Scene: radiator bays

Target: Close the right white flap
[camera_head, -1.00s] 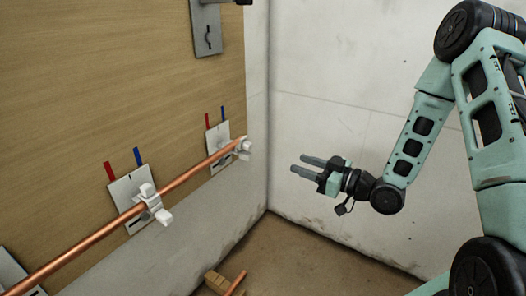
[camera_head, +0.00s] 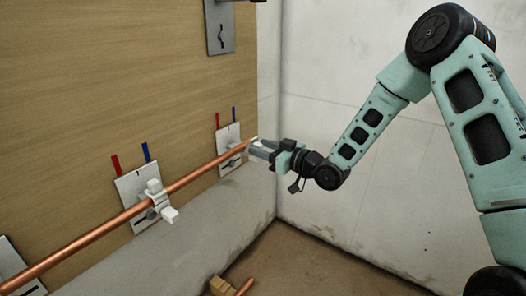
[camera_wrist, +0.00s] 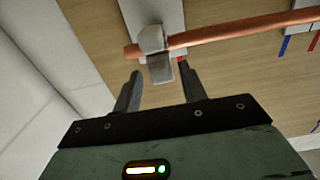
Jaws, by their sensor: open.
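The right white flap (camera_wrist: 161,71) hangs from the right white clip (camera_wrist: 150,40) near the end of the copper pipe (camera_wrist: 240,31). It stands out from the clip, apparently open. In the head view, my gripper hides most of this clip and flap. My gripper (camera_head: 254,149) is open at the pipe's right end. In the wrist view, its two fingers (camera_wrist: 161,75) stand either side of the flap's lower end, with gaps visible; whether they touch it is unclear.
A left white clip (camera_head: 154,190) with its flap (camera_head: 169,214) sticking out holds the pipe further left. Grey plates with red and blue marks line the wooden panel (camera_head: 120,80). A white wall (camera_head: 350,150) stands to the right.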

